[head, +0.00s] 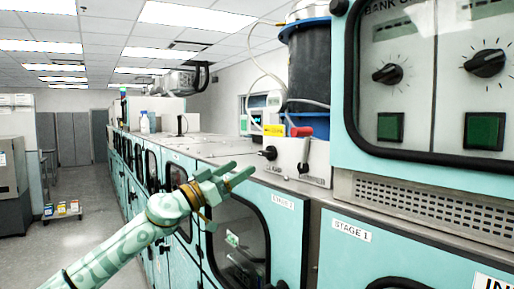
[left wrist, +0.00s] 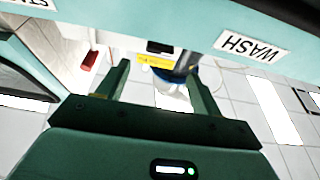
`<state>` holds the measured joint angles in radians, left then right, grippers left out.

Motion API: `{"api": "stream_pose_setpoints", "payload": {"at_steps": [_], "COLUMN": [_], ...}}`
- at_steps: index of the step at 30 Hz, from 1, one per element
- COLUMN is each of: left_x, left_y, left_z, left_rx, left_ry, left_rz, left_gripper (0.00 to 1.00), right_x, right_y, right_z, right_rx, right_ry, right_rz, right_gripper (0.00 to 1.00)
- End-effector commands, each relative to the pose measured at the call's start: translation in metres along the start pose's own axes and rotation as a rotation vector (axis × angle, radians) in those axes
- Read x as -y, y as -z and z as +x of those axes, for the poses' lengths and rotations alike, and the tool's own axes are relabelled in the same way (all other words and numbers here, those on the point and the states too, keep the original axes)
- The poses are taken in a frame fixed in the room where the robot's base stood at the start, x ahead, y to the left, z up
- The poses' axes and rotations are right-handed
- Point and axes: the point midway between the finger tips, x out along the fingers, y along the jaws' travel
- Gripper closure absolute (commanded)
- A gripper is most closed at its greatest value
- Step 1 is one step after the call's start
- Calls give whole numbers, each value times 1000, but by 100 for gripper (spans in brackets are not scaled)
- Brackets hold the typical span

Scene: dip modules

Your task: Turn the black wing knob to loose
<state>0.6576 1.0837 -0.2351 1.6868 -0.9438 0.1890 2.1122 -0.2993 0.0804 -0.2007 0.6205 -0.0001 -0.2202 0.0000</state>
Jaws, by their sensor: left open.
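A black wing knob (head: 268,153) sticks out from the front of a small white box (head: 302,165) on the counter, left of a lever with a red handle (head: 302,133). In the left wrist view, which is upside down, a dark piece (left wrist: 160,47) beside the yellow label looks like this knob. The knob's exact angle is too small to tell. My left gripper (head: 241,171) is open and empty, in front of the cabinets, left of and slightly below the knob in the picture. Its fingers (left wrist: 160,80) stand apart in the left wrist view. My right gripper is not in view.
A yellow label (head: 274,130) sits above the knob. A dark cylinder (head: 308,70) with blue bands stands behind the box. Larger black dials (head: 387,73) are on the panel at right. The cabinet marked STAGE 1 (head: 350,232) fills the lower right.

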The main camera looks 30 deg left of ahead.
Motion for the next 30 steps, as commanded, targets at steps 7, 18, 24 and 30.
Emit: {"api": "stream_pose_setpoints", "payload": {"at_steps": [7,18,24,30], "left_x": [0,0,0,0], "left_y": [2,-1,-1,-1], "left_z": [54,74,74,74], "left_rx": [-2,1,1,0], "left_ry": [-1,0,0,1], "left_rz": [-2,0,0,0], "left_gripper": [34,34,51,79], "right_x": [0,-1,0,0], "right_y": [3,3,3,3], "right_z": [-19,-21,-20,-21], "right_rx": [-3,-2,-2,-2], "right_ry": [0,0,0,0], "right_rz": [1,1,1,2], "right_gripper": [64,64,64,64]}}
